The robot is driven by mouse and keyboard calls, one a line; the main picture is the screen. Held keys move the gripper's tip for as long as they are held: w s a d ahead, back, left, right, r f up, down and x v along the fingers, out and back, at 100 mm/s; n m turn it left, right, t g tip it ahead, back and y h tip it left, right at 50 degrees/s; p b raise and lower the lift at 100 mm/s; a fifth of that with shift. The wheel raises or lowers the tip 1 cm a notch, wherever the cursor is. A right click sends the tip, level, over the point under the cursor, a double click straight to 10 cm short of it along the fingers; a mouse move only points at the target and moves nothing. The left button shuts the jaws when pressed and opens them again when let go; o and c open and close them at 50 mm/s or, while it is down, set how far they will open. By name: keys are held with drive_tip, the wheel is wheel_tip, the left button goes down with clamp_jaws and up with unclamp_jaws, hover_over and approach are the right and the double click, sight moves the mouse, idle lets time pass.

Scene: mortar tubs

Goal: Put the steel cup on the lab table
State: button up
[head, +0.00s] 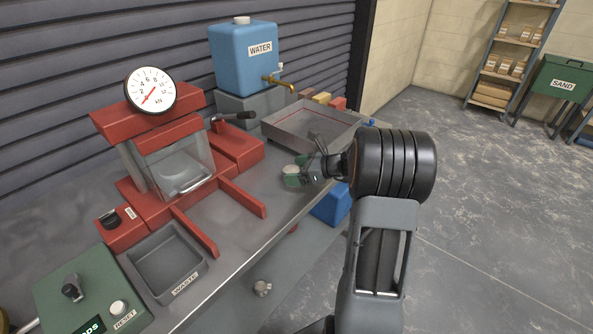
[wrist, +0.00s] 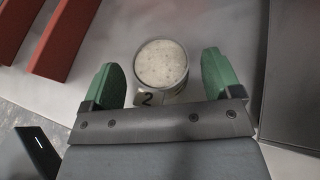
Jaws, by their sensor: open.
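A steel cup (wrist: 161,65) full of pale, speckled mix stands between my gripper's fingers in the wrist view, with a tag marked 2 on its near side. Its pale top (head: 291,169) also shows in the head view, partly hidden by a green finger. The cup appears to stand on the grey lab table (head: 236,232). My gripper (wrist: 161,78) is open, with one green finger on each side of the cup and visible gaps between. In the head view my gripper (head: 304,177) is low over the table's right part.
A red press (head: 160,160) with a dial and a grey waste tub (head: 190,290) stand left. A shallow metal tray (head: 350,128) and a blue water tank (head: 243,60) are behind. A small grey round thing (head: 262,288) shows below the table's front edge.

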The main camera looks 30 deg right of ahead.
drive_tip(key=shift+r, duration=0.3)
drive_tip(key=v, duration=1.1)
drive_tip(key=s+a+f+n+g+h, duration=0.1)
drive_tip(key=s+a+n+g+h, duration=0.2)
drive_tip(key=s+a+n, duration=0.4)
drive_tip(key=s+a+f+n+g+h+p, duration=0.1)
drive_tip(key=s+a+n+g+h, duration=0.2)
drive_tip(key=a+n, duration=0.9)
drive_tip(key=s+n+h, duration=0.3)
drive_tip(key=s+n, duration=0.1)
drive_tip(key=n, duration=0.4)
drive_tip(key=shift+s+g+h, duration=0.3)
drive_tip(key=shift+s, duration=0.05)
